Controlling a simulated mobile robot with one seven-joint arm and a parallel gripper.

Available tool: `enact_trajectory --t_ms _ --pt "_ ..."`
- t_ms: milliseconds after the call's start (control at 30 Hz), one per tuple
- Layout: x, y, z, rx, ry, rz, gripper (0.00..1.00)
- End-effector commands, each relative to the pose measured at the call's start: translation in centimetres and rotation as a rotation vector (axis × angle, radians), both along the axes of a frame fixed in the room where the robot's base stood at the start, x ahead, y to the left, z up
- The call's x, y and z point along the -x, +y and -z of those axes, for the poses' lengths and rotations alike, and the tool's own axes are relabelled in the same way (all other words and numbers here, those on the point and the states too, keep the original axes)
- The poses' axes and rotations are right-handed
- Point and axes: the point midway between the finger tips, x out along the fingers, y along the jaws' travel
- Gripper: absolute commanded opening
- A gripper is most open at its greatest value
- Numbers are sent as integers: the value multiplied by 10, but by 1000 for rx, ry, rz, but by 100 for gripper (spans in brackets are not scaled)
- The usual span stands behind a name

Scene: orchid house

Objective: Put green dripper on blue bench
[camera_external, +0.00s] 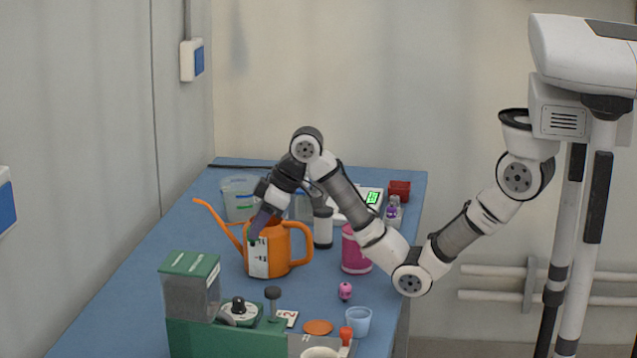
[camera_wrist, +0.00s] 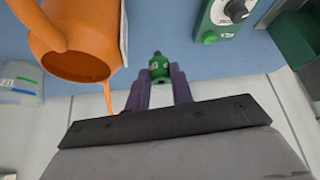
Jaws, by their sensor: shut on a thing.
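The green dripper (camera_wrist: 158,68) is a small green piece with a dark tip. It sits between the two purple fingers of my gripper (camera_wrist: 160,82), which are shut on it. In the external view my gripper (camera_external: 259,224) points downward in front of the orange watering can (camera_external: 279,248). The dripper is hard to make out there. The blue bench (camera_external: 140,275) lies below. The wrist view shows bare blue bench surface (camera_wrist: 185,50) behind the dripper. Whether the dripper touches the bench cannot be told.
The orange can is close on the left in the wrist view (camera_wrist: 95,30). A green device with a black knob (camera_external: 238,309) and a green-lidded bin (camera_external: 190,285) stand nearer the camera. A pink canister (camera_external: 355,255) is to the right. The bench's left strip is clear.

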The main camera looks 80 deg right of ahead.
Motion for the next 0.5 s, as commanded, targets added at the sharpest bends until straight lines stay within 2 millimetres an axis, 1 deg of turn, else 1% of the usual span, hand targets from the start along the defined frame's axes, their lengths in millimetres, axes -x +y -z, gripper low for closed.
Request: enact_trajectory --t_ms 33,133,300,433,500 --pt "2 7 6 -2 3 28 2" --pt "6 12 13 0 5 91 2" --pt "11 16 22 6 7 167 2" --pt "13 17 27 8 9 193 2" --pt "14 17 32 9 10 201 2"
